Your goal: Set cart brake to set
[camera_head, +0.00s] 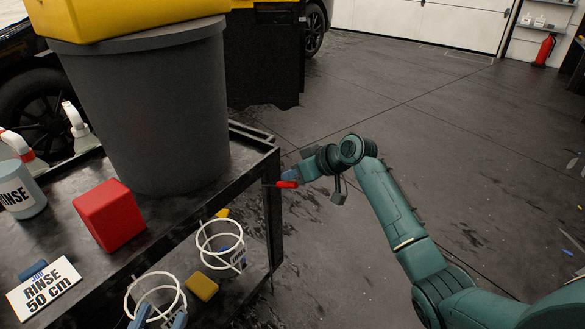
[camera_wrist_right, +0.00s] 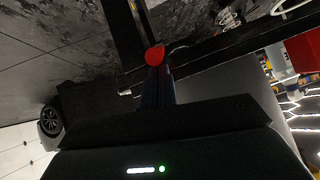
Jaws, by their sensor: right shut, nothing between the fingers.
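The cart's brake lever shows as a red handle (camera_head: 287,184) at the right corner post of the black cart (camera_head: 262,165). In the right wrist view its red end (camera_wrist_right: 154,55) is right at the tips of my fingers. My right gripper (camera_head: 292,173) is shut and empty, against or very close to the red handle; I cannot tell whether they touch. In the right wrist view the dark fingers (camera_wrist_right: 157,88) are together. My left gripper is not in view. No lever marking is readable.
On the cart stand a large grey bin (camera_head: 150,110), a red block (camera_head: 108,215), a rinse bottle (camera_head: 18,190) and a white sign (camera_head: 43,290). Two wire-ring holders (camera_head: 220,243) and a yellow sponge (camera_head: 201,287) are lower down. Open floor (camera_head: 400,105) lies right of the cart.

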